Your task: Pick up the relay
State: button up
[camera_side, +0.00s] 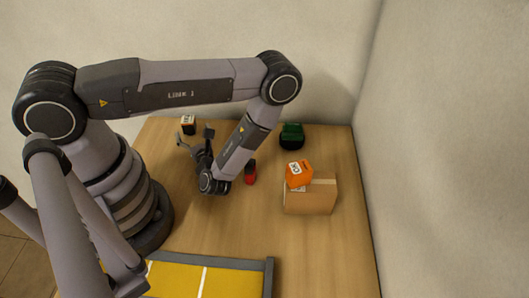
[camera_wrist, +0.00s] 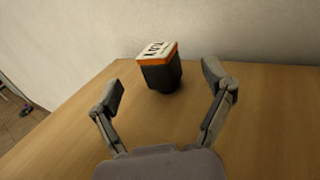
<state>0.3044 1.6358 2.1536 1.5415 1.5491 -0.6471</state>
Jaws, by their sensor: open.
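A small dark block with an orange band and a white, lettered top, which I take to be the relay (camera_wrist: 161,74), stands upright on the table in the wrist view. In the side view the relay (camera_side: 188,124) is near the table's back left corner. My gripper (camera_side: 195,137) is low over the table just in front of it, fingers spread. In the wrist view my gripper (camera_wrist: 163,80) is open, with the block ahead, between the finger lines, and a gap on both sides. Nothing is held.
A red and black item (camera_side: 250,173) stands right of my wrist. A green and black item (camera_side: 291,136) is at the back. An orange cube (camera_side: 298,174) sits on a cardboard box (camera_side: 311,198). A yellow tray with a grey rim (camera_side: 269,277) is at the front. Walls border the table.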

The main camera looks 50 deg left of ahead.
aim_at(190, 125)
jog(key=shift+x, duration=2.65)
jog(key=shift+r, duration=0.1)
jog(key=shift+c, duration=0.4)
jog(key=c, duration=1.4)
